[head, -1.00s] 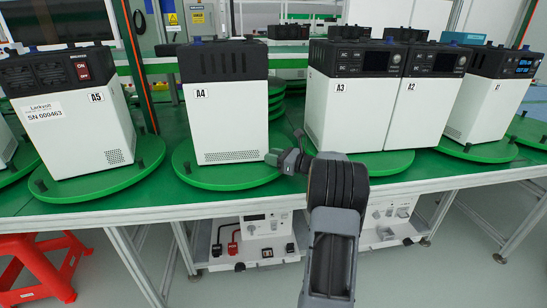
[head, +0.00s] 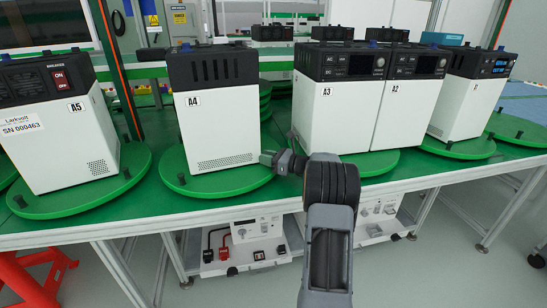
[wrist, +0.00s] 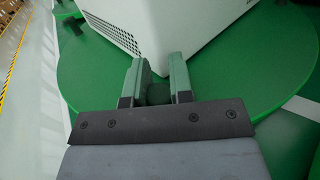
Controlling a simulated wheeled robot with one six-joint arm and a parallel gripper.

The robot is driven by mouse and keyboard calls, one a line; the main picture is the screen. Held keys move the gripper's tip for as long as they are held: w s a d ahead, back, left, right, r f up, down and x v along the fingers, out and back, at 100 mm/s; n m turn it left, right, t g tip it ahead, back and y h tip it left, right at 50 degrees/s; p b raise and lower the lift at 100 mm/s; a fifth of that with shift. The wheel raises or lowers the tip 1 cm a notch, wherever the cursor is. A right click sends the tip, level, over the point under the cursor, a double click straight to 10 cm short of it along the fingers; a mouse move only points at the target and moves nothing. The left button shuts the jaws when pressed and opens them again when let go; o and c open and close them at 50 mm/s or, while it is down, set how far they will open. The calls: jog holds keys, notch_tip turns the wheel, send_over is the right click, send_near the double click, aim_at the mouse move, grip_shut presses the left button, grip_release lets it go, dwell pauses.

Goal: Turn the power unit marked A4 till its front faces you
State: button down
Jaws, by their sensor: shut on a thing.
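The power unit marked A4 (head: 218,125) is a white box with a black slotted top. It stands on a round green turntable (head: 178,183). The face toward me has the A4 label and a low vent grille, with no screen or switch on it. My gripper (head: 278,160) is at the turntable's right front edge, beside the unit's lower corner. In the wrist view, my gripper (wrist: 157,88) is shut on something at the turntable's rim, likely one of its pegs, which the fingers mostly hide. The unit's white corner (wrist: 165,30) is just beyond the fingertips.
Unit A5 (head: 62,135) stands on its own turntable at left. Units A3 (head: 335,115), A2 (head: 405,112) and A1 (head: 460,105) stand at right. A dark peg (wrist: 75,22) rises from the turntable. A shelf under the table holds equipment (head: 258,235).

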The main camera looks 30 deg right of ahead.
jog(key=shift+s+a, duration=0.1)
jog(key=shift+a, duration=0.05)
jog(key=c, duration=1)
grip_release()
jog(key=p+v, duration=0.1)
jog(key=v, duration=1.2)
jog(key=shift+s+d+p, duration=0.2)
jog(key=shift+s+p, duration=0.15)
jog(key=shift+p, duration=0.05)
